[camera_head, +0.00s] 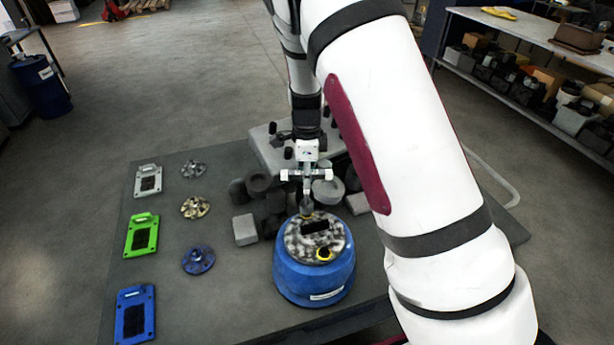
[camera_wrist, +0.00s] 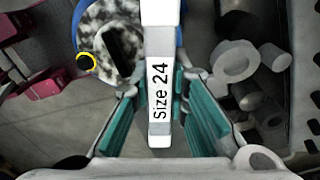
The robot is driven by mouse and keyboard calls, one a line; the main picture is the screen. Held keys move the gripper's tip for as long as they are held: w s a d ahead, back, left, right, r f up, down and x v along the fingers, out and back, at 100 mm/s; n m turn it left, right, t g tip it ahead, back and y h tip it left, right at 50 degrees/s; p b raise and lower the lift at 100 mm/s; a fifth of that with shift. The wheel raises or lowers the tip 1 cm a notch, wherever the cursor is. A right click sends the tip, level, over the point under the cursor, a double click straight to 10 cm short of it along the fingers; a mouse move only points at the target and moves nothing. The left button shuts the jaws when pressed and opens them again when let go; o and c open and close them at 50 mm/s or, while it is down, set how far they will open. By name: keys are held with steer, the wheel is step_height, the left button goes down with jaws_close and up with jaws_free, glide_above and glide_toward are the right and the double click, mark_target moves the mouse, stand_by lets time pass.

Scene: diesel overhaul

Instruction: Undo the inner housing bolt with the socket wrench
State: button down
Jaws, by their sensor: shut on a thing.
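My gripper (camera_head: 306,152) is shut on the socket wrench (camera_head: 307,176), a white tool with a crossbar that points downward. In the wrist view the wrench (camera_wrist: 160,75), marked "Size 24", stands between the teal finger pads. The housing (camera_head: 314,282) is a blue round body with a mottled grey top, a dark slot and a yellow-ringed dark spot (camera_head: 324,255). The wrench's lower end is over the far edge of that top; I cannot tell whether it touches. A bit of yellow shows there. Any bolt under the socket is hidden.
Grey blocks and cylinders (camera_head: 246,230) lie behind and left of the housing on the dark table (camera_head: 180,300). Grey, green (camera_head: 141,235) and blue plates and several round flanged parts (camera_head: 198,259) lie at left. A loaded shelf (camera_head: 540,80) stands at right.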

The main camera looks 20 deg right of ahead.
steer(key=m, duration=0.4)
steer(key=shift+m, duration=0.3)
steer(key=m, duration=0.4)
